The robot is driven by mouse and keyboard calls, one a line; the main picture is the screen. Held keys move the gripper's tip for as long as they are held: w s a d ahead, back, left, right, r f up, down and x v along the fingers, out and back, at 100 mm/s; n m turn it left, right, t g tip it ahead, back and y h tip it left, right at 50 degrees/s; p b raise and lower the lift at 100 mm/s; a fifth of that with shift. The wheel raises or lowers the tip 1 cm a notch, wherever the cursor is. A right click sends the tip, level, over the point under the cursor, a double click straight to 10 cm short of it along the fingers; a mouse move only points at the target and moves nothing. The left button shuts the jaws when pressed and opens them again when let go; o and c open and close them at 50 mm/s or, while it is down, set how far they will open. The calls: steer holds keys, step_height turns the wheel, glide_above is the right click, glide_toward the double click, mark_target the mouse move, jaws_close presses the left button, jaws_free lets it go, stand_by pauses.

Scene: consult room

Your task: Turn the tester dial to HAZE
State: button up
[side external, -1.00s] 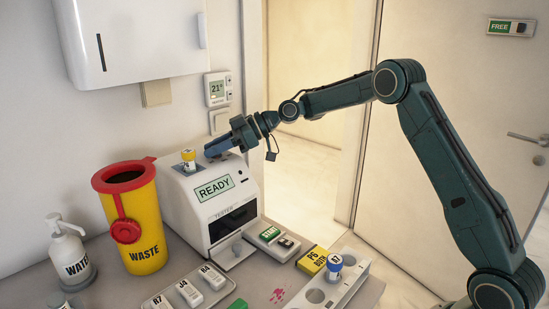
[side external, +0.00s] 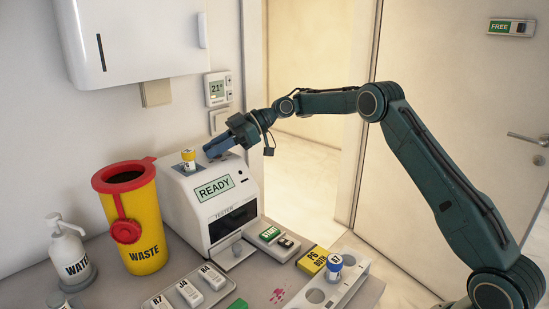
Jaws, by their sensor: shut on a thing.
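The white tester (side external: 192,222) stands against the wall, and its screen (side external: 214,188) reads READY. A vial with a yellow cap (side external: 188,156) stands upright in the tester's top. My gripper (side external: 211,152) is at the back right of the tester's top, beside the vial, with its fingers pointing left and slightly down. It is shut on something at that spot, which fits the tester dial. The fingers hide the dial, and I cannot read its marks or its setting.
A yellow WASTE bin (side external: 143,232) and a WATER bottle (side external: 73,262) stand left. A green START block (side external: 270,234), a yellow box (side external: 312,261) and a white rack (side external: 345,285) with a blue-capped vial (side external: 334,263) lie right. Small labelled blocks (side external: 188,291) lie in front.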

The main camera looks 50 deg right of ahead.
steer(key=o, duration=1)
steer(key=shift+m+t+h, duration=0.8)
steer(key=shift+m+t, duration=0.7)
steer(key=shift+a+m+t+h, duration=0.1)
steer(key=shift+m+t+h, duration=0.6)
steer(key=shift+m+t, duration=0.15)
steer(key=shift+m+t+h, duration=1.45)
steer(key=shift+m+h, duration=0.55)
steer(key=shift+m, duration=0.15)
steer(key=v, duration=1.4)
steer(key=shift+s+a+f+m+g+h, duration=0.2)
steer(key=shift+s+g+h, duration=0.5)
steer(key=shift+s, duration=2.4)
steer(key=shift+s+a+f+m+g+h, duration=0.1)
steer(key=shift+s+a+m+g+h, duration=0.35)
steer(key=shift+s, duration=2.65)
steer(key=shift+s+f+m+g+h, duration=0.2)
steer(key=shift+s+g+h, duration=0.65)
steer(key=shift+s, duration=2.25)
